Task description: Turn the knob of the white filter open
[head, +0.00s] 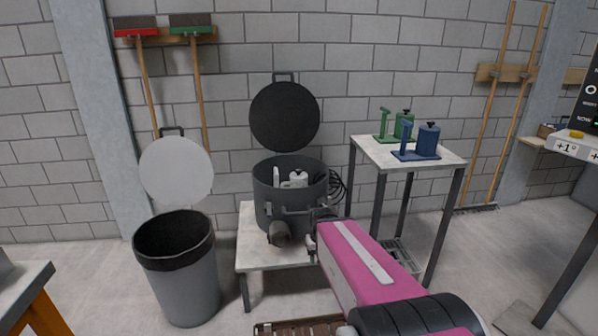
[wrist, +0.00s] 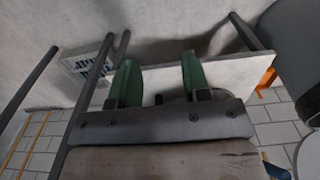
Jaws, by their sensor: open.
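A white object with a knob-like top (head: 296,179), which looks like the white filter, sits inside the open dark grey pot (head: 262,200). The pot's wall hides its lower part, and I cannot tell how its knob is turned. My gripper (head: 319,214) is at the pot's right front side, outside the pot and lower than the filter. In the wrist view, the two green fingers of my gripper (wrist: 160,80) are apart with nothing held between them. The filter is not recognisable in the wrist view.
The pot stands on a low pale table (head: 270,258), its round black lid (head: 284,117) raised behind it. A grey bin (head: 178,275) stands at the left. A taller table (head: 375,152) at the right holds a green device (head: 402,124) and a blue device (head: 427,142).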

